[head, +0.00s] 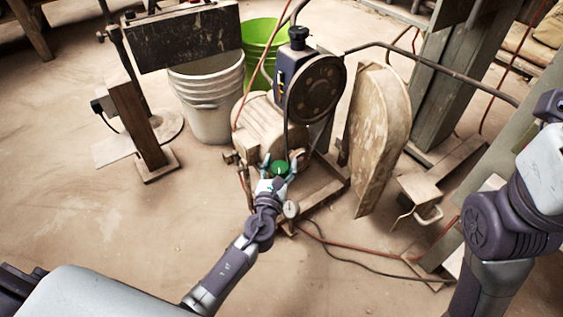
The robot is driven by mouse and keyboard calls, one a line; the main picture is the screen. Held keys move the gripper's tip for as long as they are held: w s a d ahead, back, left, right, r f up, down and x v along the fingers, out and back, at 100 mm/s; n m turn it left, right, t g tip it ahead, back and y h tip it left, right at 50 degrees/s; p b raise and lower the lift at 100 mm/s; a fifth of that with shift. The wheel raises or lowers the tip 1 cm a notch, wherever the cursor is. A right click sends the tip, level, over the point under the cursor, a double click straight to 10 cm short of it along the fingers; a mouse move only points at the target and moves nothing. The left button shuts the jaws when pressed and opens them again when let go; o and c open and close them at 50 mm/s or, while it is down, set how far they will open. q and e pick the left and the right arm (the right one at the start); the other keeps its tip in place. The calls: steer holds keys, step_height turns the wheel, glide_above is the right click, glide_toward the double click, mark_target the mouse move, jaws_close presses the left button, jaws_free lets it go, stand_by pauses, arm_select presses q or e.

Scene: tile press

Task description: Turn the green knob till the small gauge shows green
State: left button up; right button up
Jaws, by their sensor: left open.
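The green knob (280,168) sits at the front of the press machine, near the middle of the head view. My left gripper (278,166) is open, with one finger on each side of the knob. I cannot tell whether the fingers touch it. The small gauge (291,209) has a pale round face and sits just below and right of the knob, beside my left wrist. Its reading is too small to make out. My right arm shows at the right edge, but its gripper is not in view.
A dark round wheel (315,88) and a worn belt guard (378,128) stand behind the knob. White buckets (207,100) and a green bucket (262,38) are at the back left. Hoses and a cable (355,262) run over the floor at right.

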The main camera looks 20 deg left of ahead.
arm_select(q)
steer(key=shift+w, duration=0.85)
steer(key=c, duration=0.9)
steer(key=shift+c, duration=0.3)
